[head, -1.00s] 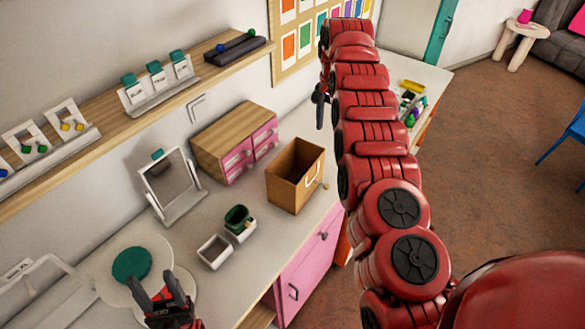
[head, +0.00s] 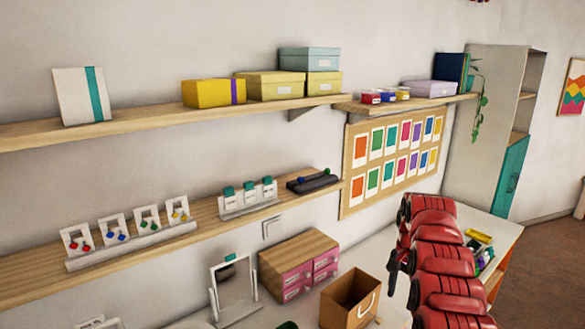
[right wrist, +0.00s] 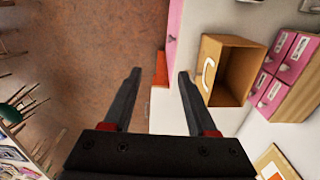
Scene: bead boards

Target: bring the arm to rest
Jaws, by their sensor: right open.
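My right arm (head: 440,262) shows in the head view as a chain of red segments at the lower right, over the far part of the desk. My right gripper (head: 392,260) is a small dark shape at the arm's left side, right of the cardboard box (head: 341,305). In the right wrist view my right gripper (right wrist: 159,74) is open, with its two dark fingers apart and nothing between them. The box also shows there, right of the fingers (right wrist: 239,71). My left gripper is out of view.
Pink drawers (head: 293,289) and a mirror (head: 234,290) stand left of the box. Shelves with earring cards (head: 145,217) and lidded boxes (head: 270,84) run along the wall. A yellow item and small coloured things (head: 482,252) lie right of the arm. Brown floor (right wrist: 85,45) shows beyond the desk.

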